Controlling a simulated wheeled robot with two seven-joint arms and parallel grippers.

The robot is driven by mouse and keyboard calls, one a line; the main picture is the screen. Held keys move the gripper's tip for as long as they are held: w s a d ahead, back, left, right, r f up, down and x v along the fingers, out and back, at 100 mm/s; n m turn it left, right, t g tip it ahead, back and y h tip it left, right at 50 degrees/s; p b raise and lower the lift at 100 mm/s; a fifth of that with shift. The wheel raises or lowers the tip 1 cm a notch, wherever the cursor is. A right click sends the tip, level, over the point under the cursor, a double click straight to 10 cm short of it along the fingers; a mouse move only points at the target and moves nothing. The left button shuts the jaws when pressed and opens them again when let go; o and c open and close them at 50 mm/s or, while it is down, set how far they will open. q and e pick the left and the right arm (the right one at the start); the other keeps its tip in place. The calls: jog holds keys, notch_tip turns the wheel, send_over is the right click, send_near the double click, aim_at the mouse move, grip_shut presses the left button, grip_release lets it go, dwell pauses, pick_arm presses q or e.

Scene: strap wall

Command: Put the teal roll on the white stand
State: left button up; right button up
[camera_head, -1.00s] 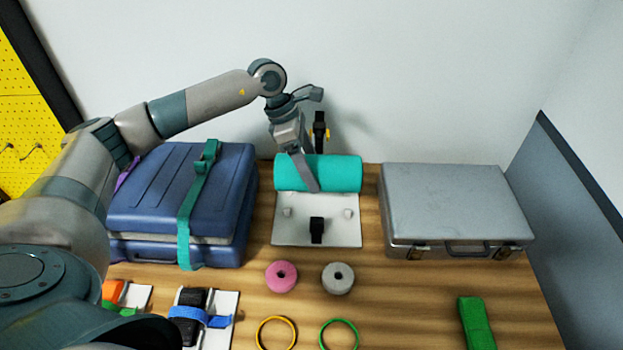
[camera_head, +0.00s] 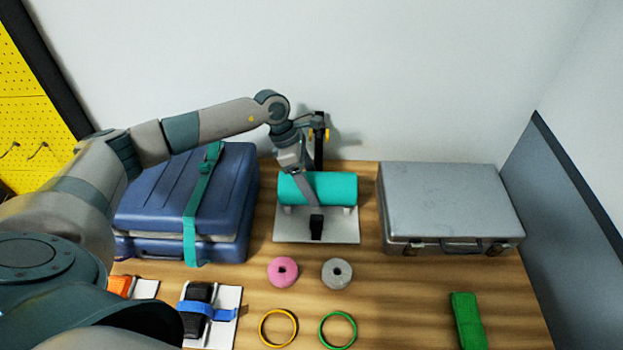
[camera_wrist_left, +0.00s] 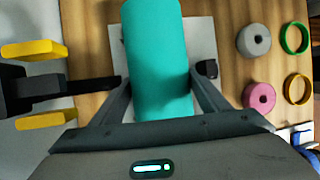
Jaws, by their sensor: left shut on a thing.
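The teal roll (camera_head: 333,187) lies sideways at the white stand (camera_head: 340,232), over its two small white supports. Whether it rests on them or hangs just above, I cannot tell. My left gripper (camera_head: 311,190) comes from above and is shut on the roll, nearer its left end. In the left wrist view the roll (camera_wrist_left: 157,55) sits between the two fingers (camera_wrist_left: 158,88), with the stand (camera_wrist_left: 203,40) behind it. A black upright part (camera_head: 316,226) stands at the stand's front. My right gripper is not in view.
A blue strapped case (camera_head: 140,205) stands left and a silver case (camera_head: 450,200) right. A black post with yellow parts (camera_head: 319,150) rises behind the roll. Pink (camera_head: 283,271) and grey (camera_head: 337,272) tape rolls lie in front, with yellow (camera_head: 278,327) and green (camera_head: 338,330) rings nearer.

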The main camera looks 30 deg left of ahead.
pick_arm(q)
jog(key=shift+w+f, duration=0.15)
jog(key=shift+w, duration=0.05)
jog(key=shift+a+f, duration=0.1)
jog(key=shift+f, duration=0.1)
jog(key=o, duration=1.1)
jog(key=shift+o, duration=0.2)
jog(key=shift+r, duration=0.1)
